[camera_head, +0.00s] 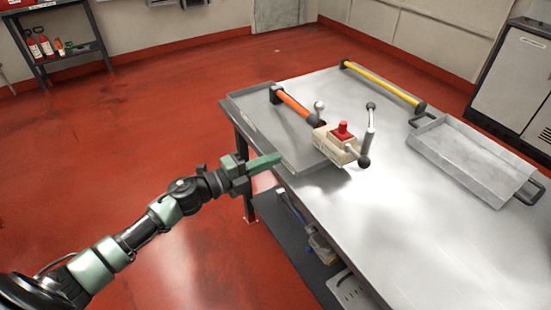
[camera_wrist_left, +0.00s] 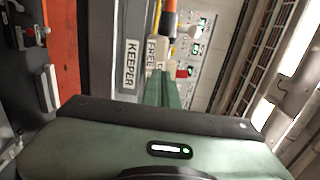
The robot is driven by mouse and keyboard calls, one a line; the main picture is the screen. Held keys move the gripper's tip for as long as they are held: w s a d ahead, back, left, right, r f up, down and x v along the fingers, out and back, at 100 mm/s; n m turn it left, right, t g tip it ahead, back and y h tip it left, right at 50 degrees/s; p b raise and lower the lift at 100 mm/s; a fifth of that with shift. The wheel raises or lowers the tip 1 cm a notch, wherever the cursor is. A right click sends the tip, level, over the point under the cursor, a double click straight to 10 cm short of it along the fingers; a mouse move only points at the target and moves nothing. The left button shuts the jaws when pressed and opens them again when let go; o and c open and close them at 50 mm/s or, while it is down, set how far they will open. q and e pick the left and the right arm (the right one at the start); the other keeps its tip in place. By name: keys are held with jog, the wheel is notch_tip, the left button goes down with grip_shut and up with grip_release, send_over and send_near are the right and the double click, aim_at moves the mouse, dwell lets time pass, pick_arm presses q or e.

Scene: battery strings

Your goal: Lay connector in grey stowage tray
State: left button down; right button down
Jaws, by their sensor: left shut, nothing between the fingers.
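A cream connector body with a red top (camera_head: 340,143) lies on the table with an orange bar or cable (camera_head: 297,106) running to a black end. Grey levers with ball ends stand beside it. It lies partly over a shallow grey tray (camera_head: 303,158) at the table's left end. A second grey tray (camera_head: 470,160) with black handles sits at the right and looks empty. My left gripper (camera_head: 268,161) is shut and empty, left of the connector and apart from it. In the left wrist view its green fingers (camera_wrist_left: 165,90) are together, below the orange part (camera_wrist_left: 168,22). My right gripper is out of view.
A yellow bar (camera_head: 385,86) with black ends lies at the table's back. A "KEEPER" label (camera_wrist_left: 131,62) shows in the left wrist view. The table's front right (camera_head: 430,250) is clear. A dark shelf (camera_head: 300,240) holds items underneath. A grey cabinet (camera_head: 515,80) stands behind at right.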

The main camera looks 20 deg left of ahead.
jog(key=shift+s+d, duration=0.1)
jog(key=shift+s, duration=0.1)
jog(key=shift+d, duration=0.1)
